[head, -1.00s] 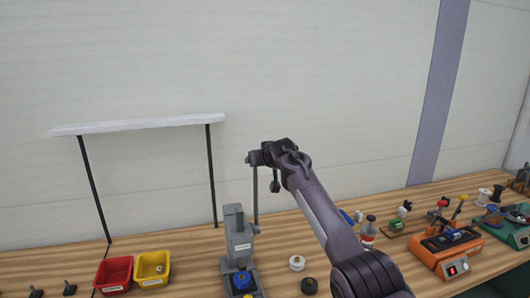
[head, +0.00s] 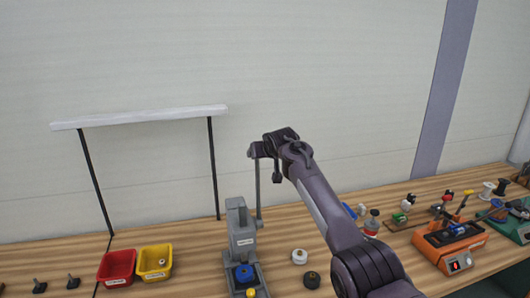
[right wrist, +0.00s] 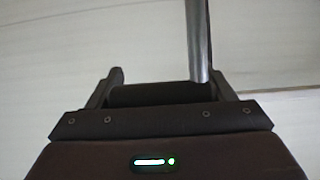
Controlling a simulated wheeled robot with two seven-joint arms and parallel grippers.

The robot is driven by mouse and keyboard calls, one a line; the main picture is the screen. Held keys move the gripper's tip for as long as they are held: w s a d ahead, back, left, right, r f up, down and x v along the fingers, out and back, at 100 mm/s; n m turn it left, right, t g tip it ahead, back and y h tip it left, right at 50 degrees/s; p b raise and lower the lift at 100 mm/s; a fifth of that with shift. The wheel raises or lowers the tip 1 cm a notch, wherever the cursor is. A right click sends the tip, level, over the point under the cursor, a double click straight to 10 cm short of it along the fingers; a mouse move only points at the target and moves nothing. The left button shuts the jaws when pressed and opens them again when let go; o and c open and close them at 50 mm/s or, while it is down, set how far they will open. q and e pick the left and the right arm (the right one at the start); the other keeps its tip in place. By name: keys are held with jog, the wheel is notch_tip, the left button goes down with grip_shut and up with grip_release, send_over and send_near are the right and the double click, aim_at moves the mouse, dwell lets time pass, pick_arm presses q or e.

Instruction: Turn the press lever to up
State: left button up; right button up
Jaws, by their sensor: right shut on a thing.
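The press (head: 241,240) is a grey upright machine on the wooden bench, with a blue round part (head: 244,273) at its base. Its lever (head: 258,190) is a thin grey bar that stands nearly upright from the press's right side. My right gripper (head: 256,152) is at the lever's top end and shut on it. In the right wrist view, the lever (right wrist: 197,40) shows as a metal bar running up from the right part of my gripper (right wrist: 160,90). The exact contact is partly hidden. My left gripper is in neither view.
A red bin (head: 116,268) and a yellow bin (head: 155,262) stand left of the press, below a white shelf bar (head: 140,117) on dark posts. White (head: 299,256) and black (head: 311,279) round parts lie to its right. An orange device (head: 450,245) stands farther right.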

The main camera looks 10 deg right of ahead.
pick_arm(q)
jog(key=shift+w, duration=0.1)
pick_arm(e)
jog(key=shift+s+a+f, duration=0.1)
jog(key=shift+s+f, duration=0.05)
jog(key=shift+f, duration=0.7)
jog(key=o, duration=1.1)
jog(key=shift+o, duration=1.1)
jog(key=shift+w, duration=0.2)
jog(key=shift+o, duration=0.4)
jog(key=shift+w, duration=0.3)
jog(key=b+v, duration=0.1)
jog(key=v, duration=0.1)
jog(key=shift+s+r+b, duration=0.15)
jog(key=shift+s+b, duration=0.15)
jog(key=shift+s, duration=0.05)
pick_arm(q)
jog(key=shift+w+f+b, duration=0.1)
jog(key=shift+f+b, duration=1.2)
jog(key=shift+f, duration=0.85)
pick_arm(e)
jog(key=shift+v, duration=2.55)
jog(key=shift+r, duration=0.15)
